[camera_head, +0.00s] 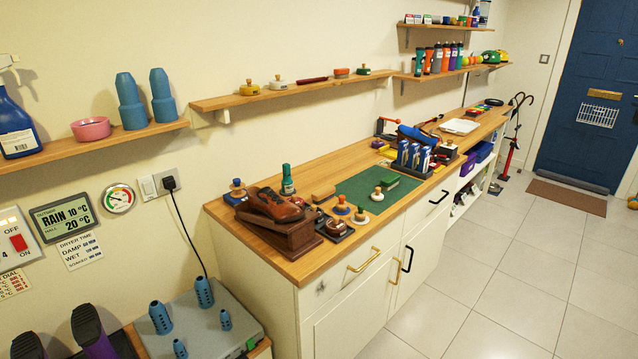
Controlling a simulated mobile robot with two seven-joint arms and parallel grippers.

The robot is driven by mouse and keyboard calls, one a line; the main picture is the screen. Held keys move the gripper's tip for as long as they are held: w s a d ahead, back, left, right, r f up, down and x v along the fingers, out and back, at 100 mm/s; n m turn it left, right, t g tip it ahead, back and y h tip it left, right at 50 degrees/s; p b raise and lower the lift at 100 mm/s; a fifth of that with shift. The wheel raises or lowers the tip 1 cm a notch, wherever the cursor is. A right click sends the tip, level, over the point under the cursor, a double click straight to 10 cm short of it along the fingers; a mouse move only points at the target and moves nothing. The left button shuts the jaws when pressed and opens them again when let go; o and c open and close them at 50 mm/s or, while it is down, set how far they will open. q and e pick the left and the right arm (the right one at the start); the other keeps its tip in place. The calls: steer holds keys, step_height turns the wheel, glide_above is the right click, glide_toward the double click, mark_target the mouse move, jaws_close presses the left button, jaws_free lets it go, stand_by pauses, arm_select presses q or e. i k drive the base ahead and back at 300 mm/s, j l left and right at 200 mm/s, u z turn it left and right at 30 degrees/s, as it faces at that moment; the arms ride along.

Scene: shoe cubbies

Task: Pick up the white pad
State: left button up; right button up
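More than one thing here could be the white pad, and I cannot tell which the task means. A round white pad with a wooden knob (377,195) stands on the green mat (350,187) on the wooden counter. A similar white one (278,84) sits on the long wall shelf. A flat white pad or stack of paper (460,126) lies farther back on the counter. Neither of my grippers is in view.
A wooden shoe-rest box (285,232), dark brushes and knobbed applicators crowd the counter's near end. Blue-and-white boxes (414,155) stand in a dark holder behind the mat. The tiled floor (500,290) right of the counter is clear.

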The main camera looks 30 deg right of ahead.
mark_target(377, 197)
steer(key=i+l+u, duration=0.15)
steer(key=l, duration=0.35)
steer(key=i+l+u, duration=0.15)
steer(key=l, duration=0.35)
steer(key=i+l+u, duration=0.15)
steer(key=l, duration=0.4)
steer(key=l+u, duration=0.15)
steer(key=l, duration=0.35)
